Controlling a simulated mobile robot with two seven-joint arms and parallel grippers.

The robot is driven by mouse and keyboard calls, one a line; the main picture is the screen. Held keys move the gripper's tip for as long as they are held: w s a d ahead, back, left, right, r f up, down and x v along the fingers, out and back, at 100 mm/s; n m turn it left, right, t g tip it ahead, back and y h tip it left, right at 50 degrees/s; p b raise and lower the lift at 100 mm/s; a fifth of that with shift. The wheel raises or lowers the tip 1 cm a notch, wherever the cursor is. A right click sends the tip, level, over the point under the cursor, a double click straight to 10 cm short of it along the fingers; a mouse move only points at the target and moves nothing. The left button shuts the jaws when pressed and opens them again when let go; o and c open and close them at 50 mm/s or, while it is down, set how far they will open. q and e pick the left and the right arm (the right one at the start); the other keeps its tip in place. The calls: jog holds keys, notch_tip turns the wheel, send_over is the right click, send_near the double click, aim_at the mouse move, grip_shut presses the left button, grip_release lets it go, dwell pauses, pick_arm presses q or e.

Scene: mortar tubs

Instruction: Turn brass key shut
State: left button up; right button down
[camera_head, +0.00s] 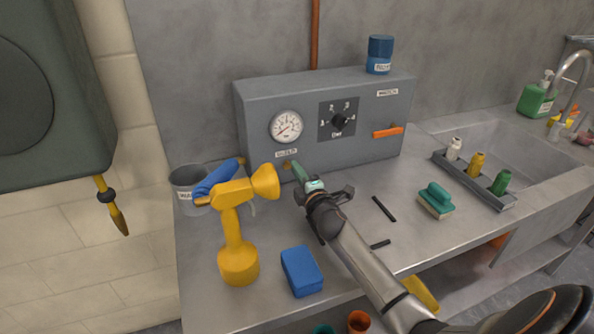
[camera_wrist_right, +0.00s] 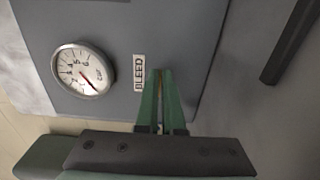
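The brass key (camera_head: 287,165) sits low on the front of the grey panel box (camera_head: 360,106), just under the label below the gauge. My right gripper (camera_head: 297,170) reaches it from the right, its green fingers pointing at the panel. In the right wrist view the green fingers (camera_wrist_right: 161,88) are close together beside the BLEED label (camera_wrist_right: 139,73). Their tips are where the key is and mostly hide it there. They look closed on it. How far the key is turned is hard to see. My left gripper is not in view.
A yellow drill (camera_head: 235,230) and a blue block (camera_head: 301,271) stand left of my right arm. A grey tub (camera_head: 185,184) is behind the drill. The gauge (camera_head: 286,127), a dial (camera_head: 339,122) and an orange handle (camera_head: 387,132) are on the panel. A green brush (camera_head: 436,200) lies right.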

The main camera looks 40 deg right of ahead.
dwell(0.4)
jog(key=c, duration=1)
grip_release()
jog(key=shift+c, duration=0.2)
jog(key=shift+s, duration=0.1)
jog(key=v, duration=1.2)
jog(key=shift+s+a, duration=0.1)
jog(key=shift+s, duration=0.05)
